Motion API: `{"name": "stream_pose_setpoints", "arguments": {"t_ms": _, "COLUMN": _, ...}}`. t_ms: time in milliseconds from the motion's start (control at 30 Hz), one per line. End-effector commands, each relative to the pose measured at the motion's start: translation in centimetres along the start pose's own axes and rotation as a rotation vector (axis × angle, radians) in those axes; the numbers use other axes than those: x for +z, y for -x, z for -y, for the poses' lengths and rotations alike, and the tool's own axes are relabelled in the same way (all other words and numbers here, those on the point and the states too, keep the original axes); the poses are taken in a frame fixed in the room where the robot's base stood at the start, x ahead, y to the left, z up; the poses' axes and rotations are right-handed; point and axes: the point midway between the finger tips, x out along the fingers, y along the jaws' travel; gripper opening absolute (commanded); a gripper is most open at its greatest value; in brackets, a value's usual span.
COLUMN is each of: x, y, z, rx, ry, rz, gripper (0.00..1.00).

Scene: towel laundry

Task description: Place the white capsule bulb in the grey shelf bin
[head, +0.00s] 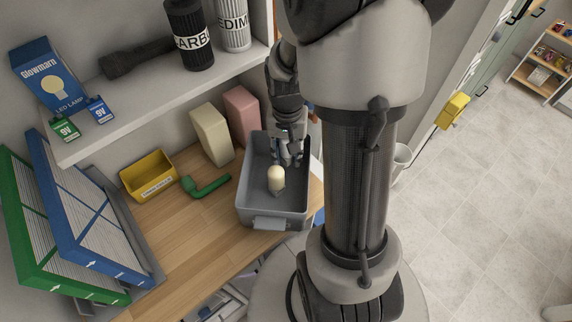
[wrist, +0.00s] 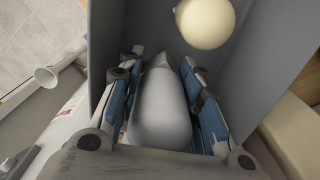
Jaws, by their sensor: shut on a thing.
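The grey shelf bin (head: 272,215) stands on the wooden bench at its right end. My gripper (head: 289,155) reaches down into the far part of the bin. In the wrist view my gripper (wrist: 163,105) is shut on the white capsule bulb (wrist: 158,110), with a blue-padded finger on either side. The bulb is between the bin's grey walls (wrist: 270,55); whether it touches the floor I cannot tell. A cream rounded bulb (head: 276,174) is also in the bin, just beyond the held bulb's tip in the wrist view (wrist: 205,22).
A yellow bin (head: 148,175) and a green pipe piece (head: 205,187) lie left of the grey bin. Cream (head: 211,135) and pink (head: 241,115) blocks stand behind. A shelf (head: 165,92) overhangs the back. Framed filters (head: 85,215) lean at left.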

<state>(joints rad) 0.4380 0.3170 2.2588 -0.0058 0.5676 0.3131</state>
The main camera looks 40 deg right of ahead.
Motion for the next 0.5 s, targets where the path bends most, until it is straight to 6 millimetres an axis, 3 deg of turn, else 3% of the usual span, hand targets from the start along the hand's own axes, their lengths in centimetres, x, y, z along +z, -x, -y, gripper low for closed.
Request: {"name": "stream_pose_setpoints", "arguments": {"t_ms": 500, "x": 0.0, "y": -5.5, "z": 0.0, "rx": 0.0, "ry": 0.0, "rz": 0.0, "gripper": 0.09}}
